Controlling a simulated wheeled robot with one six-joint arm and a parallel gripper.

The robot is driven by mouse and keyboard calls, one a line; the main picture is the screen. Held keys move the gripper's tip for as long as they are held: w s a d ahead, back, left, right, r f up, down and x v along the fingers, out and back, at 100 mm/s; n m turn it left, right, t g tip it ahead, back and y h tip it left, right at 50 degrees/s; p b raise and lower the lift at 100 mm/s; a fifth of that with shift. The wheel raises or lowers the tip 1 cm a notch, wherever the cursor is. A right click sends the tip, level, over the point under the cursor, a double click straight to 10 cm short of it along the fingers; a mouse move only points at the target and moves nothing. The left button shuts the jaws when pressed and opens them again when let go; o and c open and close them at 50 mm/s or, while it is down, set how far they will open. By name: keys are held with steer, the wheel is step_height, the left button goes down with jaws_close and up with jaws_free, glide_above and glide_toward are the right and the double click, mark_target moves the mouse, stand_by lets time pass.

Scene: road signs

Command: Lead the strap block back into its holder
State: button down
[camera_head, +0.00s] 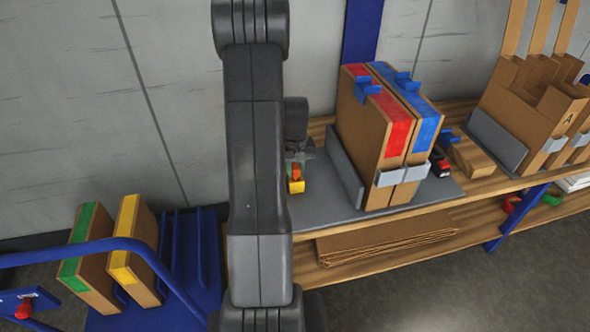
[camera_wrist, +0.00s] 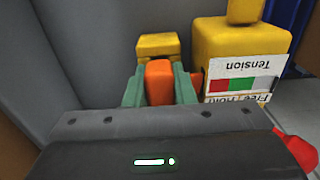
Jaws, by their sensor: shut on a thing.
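My gripper (camera_wrist: 160,88) has its green fingers closed on both sides of an orange block (camera_wrist: 159,78), which looks like the strap block. In the head view the orange block (camera_head: 296,172) shows small, just right of my arm, above the grey mat. Close behind it in the wrist view are a small yellow piece (camera_wrist: 158,45) and a larger yellow body (camera_wrist: 240,50) with a label reading "Tension" and "Free Hold". Which yellow part is the holder, I cannot tell. The lower part of the orange block is hidden by my gripper.
Two upright cartons (camera_head: 375,120) with red and blue tape stand on the grey mat (camera_head: 325,212), right of my gripper. A grey wall (camera_wrist: 85,40) stands close at left in the wrist view. Two more cartons (camera_head: 128,245) stand in a blue rack at lower left.

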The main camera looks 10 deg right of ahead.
steer(key=c, duration=1.1)
jaws_free()
step_height(320, 180, up, 14)
steer(key=shift+f+p, duration=0.15)
steer(key=shift+p, duration=0.8)
step_height(320, 180, down, 14)
steer(key=shift+r+b, duration=0.1)
steer(key=shift+b, duration=0.85)
steer(key=shift+r, duration=0.3)
